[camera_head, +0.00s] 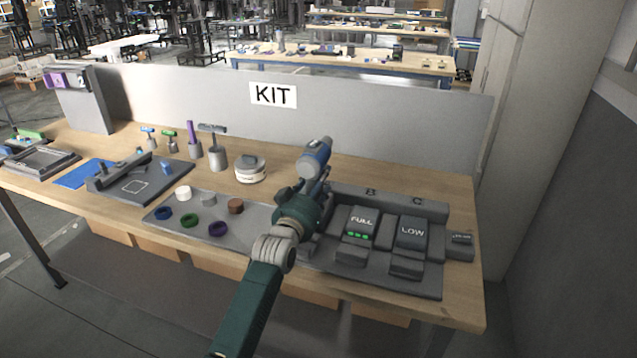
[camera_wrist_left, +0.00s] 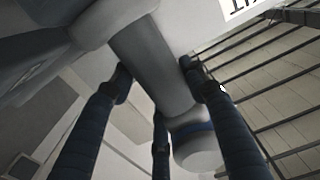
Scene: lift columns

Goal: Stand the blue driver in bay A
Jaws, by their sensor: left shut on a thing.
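The blue driver (camera_head: 316,152) is a grey and blue tool held up above the right part of the table. It also shows in the left wrist view (camera_wrist_left: 150,65) as a grey body with a blue band near one end. My left gripper (camera_head: 314,183) is shut on it, with dark fingers around the body in the wrist view (camera_wrist_left: 157,82). The dark bay rack (camera_head: 415,286) is below and to the right, with letters B and C showing. Bay A and its label are hidden behind my left gripper and arm. My right gripper is not in view.
Bay B holds a block marked FULL (camera_head: 361,223) with green lights; bay C holds one marked LOW (camera_head: 411,233). A tray (camera_head: 258,222) with rings and small parts lies left of my arm. A round container (camera_head: 250,173) stands behind it. The KIT panel (camera_head: 220,112) closes the back.

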